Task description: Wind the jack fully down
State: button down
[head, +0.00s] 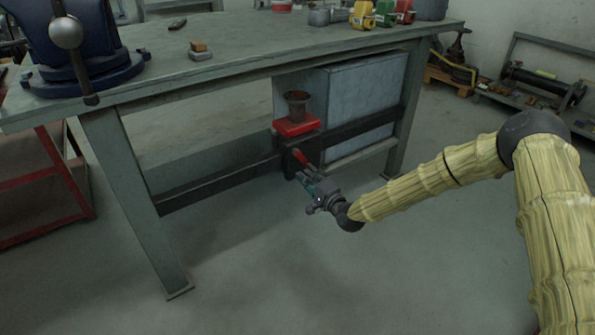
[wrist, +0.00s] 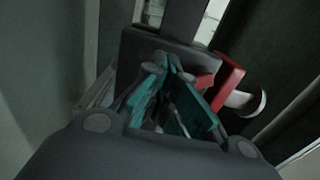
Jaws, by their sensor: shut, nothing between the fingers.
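The jack appears to be the unit on the bench's lower rail, with a red plate (head: 297,126) and a dark cup-shaped top (head: 297,103). A short red lever or crank (head: 300,158) sticks out low on its near side. In the wrist view a red crank arm (wrist: 229,84) with a pale round knob (wrist: 246,103) stands just right of my fingers, before a dark block (wrist: 155,48). My gripper (head: 308,183) is shut and empty, with teal finger pads (wrist: 172,72) close to the block. I cannot tell whether the fingers touch the crank.
The workbench top (head: 235,65) overhangs the jack. A grey metal cabinet (head: 362,98) stands right behind it. The dark lower rail (head: 215,182) runs to the bench's left leg (head: 135,195). The floor in front is clear.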

jog(key=p+v, duration=0.2)
jog(key=v, duration=0.5)
jog(key=shift+s, duration=0.15)
dwell(0.6)
jog(key=shift+d, duration=0.1)
jog(key=s+d+f+n+g+h+p, duration=0.1)
jog(key=s+f+n+g+h, duration=0.2)
jog(key=s+f, duration=0.85)
jog(key=s+f+n+g+h, duration=0.15)
jog(key=s+f+g, duration=0.5)
jog(key=s, duration=0.85)
jog(key=s+d+f+n+g+h, duration=0.1)
jog(key=s+d+n+g+h, duration=0.1)
jog(key=s+d, duration=0.5)
jog(key=s+d+n+g+h+p, duration=0.15)
jog(key=s+d, duration=0.25)
jog(key=s, duration=0.7)
jog(key=s+d+f+n+g+h, duration=0.1)
jog(key=s+d+n+g+h, duration=0.15)
jog(key=s+d, duration=0.45)
notch_tip(320, 180, up, 38)
jog(key=s+a+p, duration=0.1)
jog(key=p, duration=3.7)
jog(key=shift+s+a+t, duration=0.2)
jog(key=shift+a+t, duration=0.05)
jog(key=shift+t, duration=0.2)
